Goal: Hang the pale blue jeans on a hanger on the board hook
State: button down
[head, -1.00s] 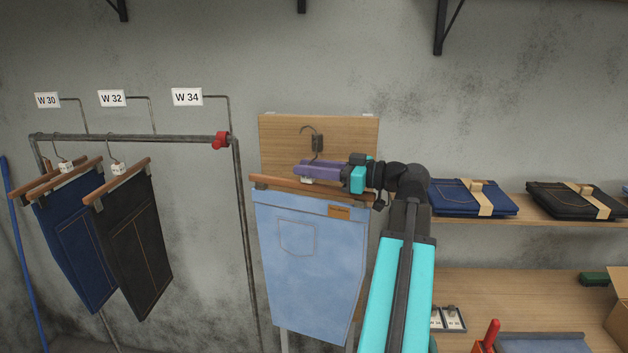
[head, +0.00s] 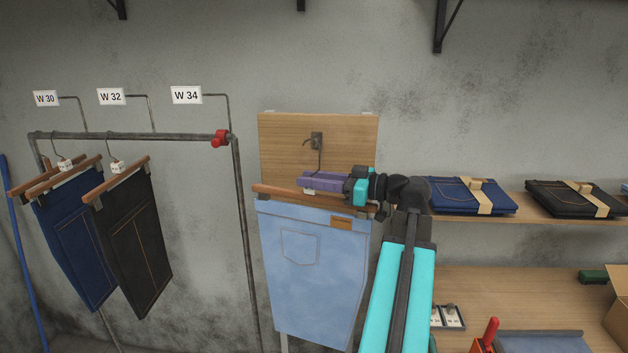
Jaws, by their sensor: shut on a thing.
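The pale blue jeans (head: 310,265) hang from a wooden clip hanger (head: 275,191) in front of the wooden board (head: 350,135). My gripper (head: 322,183) is shut on the hanger near its middle, just above the wooden bar, and covers part of it. The hanger's wire rises from the gripper to the dark board hook (head: 316,140) on the board. The wire's top lies at the hook and overlaps it in the picture. I cannot tell whether the wire bears on the hook.
At the left, a pipe rail (head: 130,136) with a red clamp (head: 221,139) carries dark blue jeans (head: 75,235) and black jeans (head: 135,245) on hangers. Folded jeans (head: 470,195) lie on a shelf at right. A workbench (head: 530,295) stands below it.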

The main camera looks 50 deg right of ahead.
jog(key=shift+w+d+r+b, duration=0.1)
jog(key=shift+w+d+b, duration=0.9)
jog(key=shift+d, duration=0.35)
jog(key=shift+w+d+f+b, duration=0.1)
jog(key=shift+w+d+b, duration=0.65)
jog(key=shift+w+d, duration=0.55)
jog(key=shift+w+d+r+b, duration=0.1)
jog(key=shift+w+d+b, duration=0.85)
jog(key=shift+d, duration=0.5)
jog(key=shift+f+p, duration=0.45)
jog(key=shift+f, duration=1.25)
